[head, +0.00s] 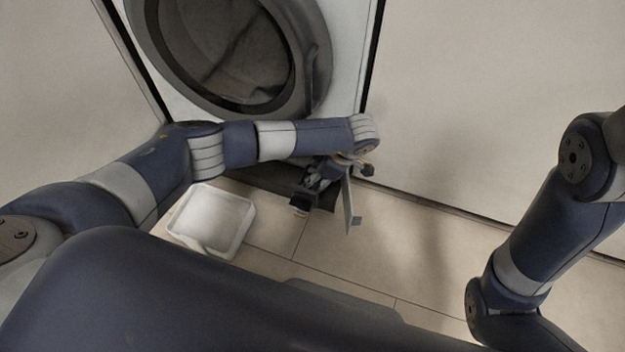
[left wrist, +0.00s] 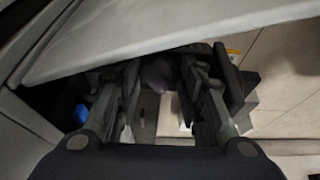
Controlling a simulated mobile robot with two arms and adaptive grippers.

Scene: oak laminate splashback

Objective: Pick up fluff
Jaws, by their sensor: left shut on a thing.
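My left gripper (head: 318,180) is low in front of the washing machine, by its dark lower opening. In the left wrist view my left gripper (left wrist: 163,88) is shut on a small pale grey-purple lump, the fluff (left wrist: 157,75), at the far end between its fingers. The fingers and the dark surroundings partly hide it. In the head view the fluff cannot be made out. My right arm shows at the right, but its gripper is out of view.
The washing machine's round door (head: 235,50) is above my left arm. A white tray (head: 247,222) stands on the tiled floor left of the gripper. A thin pale flap (head: 348,203) stands just right of the gripper. The floor to the right is clear.

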